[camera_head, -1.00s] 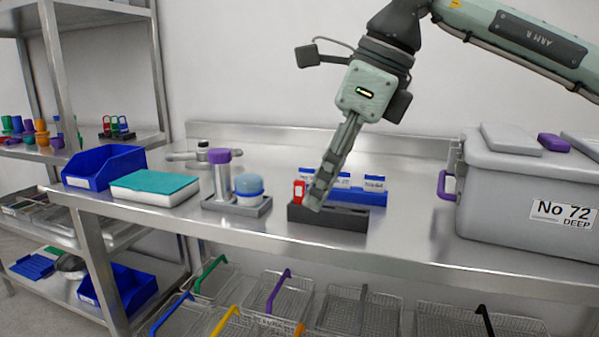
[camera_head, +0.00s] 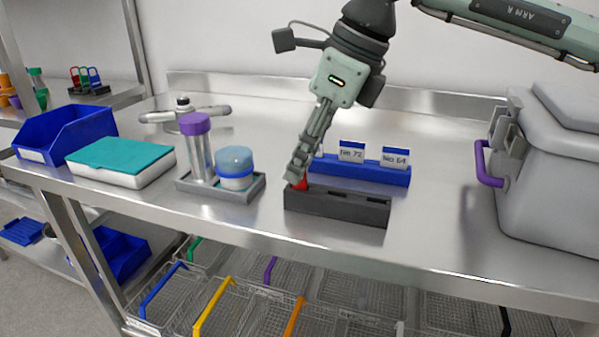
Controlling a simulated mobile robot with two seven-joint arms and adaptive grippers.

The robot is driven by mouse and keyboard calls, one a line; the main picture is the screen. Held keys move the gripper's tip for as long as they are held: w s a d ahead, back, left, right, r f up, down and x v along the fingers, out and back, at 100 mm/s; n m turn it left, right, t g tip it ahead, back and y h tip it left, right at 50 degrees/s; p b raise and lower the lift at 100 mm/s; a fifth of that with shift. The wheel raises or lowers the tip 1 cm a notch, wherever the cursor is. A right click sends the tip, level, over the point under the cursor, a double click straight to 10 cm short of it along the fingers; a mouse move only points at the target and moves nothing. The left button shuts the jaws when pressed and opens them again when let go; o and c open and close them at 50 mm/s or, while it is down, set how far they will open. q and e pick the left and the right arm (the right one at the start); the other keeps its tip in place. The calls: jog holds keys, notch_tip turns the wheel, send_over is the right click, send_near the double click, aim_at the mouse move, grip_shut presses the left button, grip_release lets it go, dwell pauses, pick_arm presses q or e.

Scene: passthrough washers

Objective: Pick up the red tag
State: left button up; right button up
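The red tag (camera_head: 300,186) stands upright at the left end of a dark slotted block (camera_head: 335,206) on the steel bench. Only a small part of it shows, because the fingers cover the rest. My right gripper (camera_head: 296,174) points down over the tag, with its fingertips at it. The fingers overlap in this view, so I cannot tell whether they are closed on the tag. My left gripper is not in view.
A blue rack with labelled white cards (camera_head: 365,172) stands just behind the block. A grey tray (camera_head: 250,190) with two capped containers is to the left. A grey bin (camera_head: 545,185) stands at the right. Bench space between block and bin is clear.

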jog(key=shift+x, duration=0.85)
jog(key=shift+c, duration=0.6)
grip_shut()
jog(key=shift+r, duration=0.15)
